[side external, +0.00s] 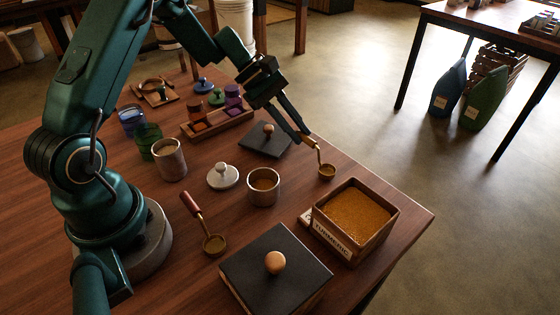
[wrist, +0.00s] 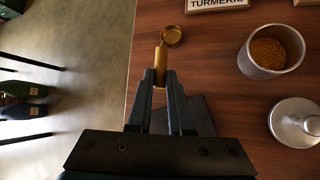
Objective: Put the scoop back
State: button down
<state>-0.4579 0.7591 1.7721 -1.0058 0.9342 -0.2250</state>
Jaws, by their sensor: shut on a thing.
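My gripper (side external: 303,137) is shut on the handle of a small brass scoop (side external: 327,171). The scoop's round bowl hangs down, beyond the far side of the turmeric box; I cannot tell how high above the table it is. In the wrist view the gripper (wrist: 160,78) pinches the brass handle, and the scoop's bowl (wrist: 172,36) points toward the turmeric label (wrist: 216,3). The turmeric box (side external: 384,235) is open and full of orange-yellow powder. A second scoop (side external: 213,244) with a dark red handle lies on the table, left of the box.
A metal cup (side external: 263,187) holding orange-brown powder stands left of the box, with a pale knobbed lid (side external: 222,177) beside it. A black lid (side external: 265,140) lies behind. A lidded box (side external: 275,263) stands at the front. The table's right edge is close to the scoop.

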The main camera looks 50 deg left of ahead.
jog(key=shift+f, duration=0.15)
jog(key=c, duration=0.8)
grip_release()
jog(key=shift+a+r, duration=0.15)
jog(key=shift+r, duration=0.2)
jog(key=v, duration=1)
jog(key=shift+s+d+r+m+t+y, duration=0.5)
jog(key=shift+s+d+m+y, duration=1)
jog(key=shift+s+m, duration=1.4)
jog(key=shift+s+d+r+m+t+y, duration=0.15)
jog(key=shift+s+d+r+m+y, duration=0.8)
jog(key=shift+s+d+m, duration=1.45)
jog(key=shift+s+d+r+m+t+y, duration=0.45)
jog(key=shift+s+d+m+y, duration=0.85)
jog(key=shift+s+m, duration=2.1)
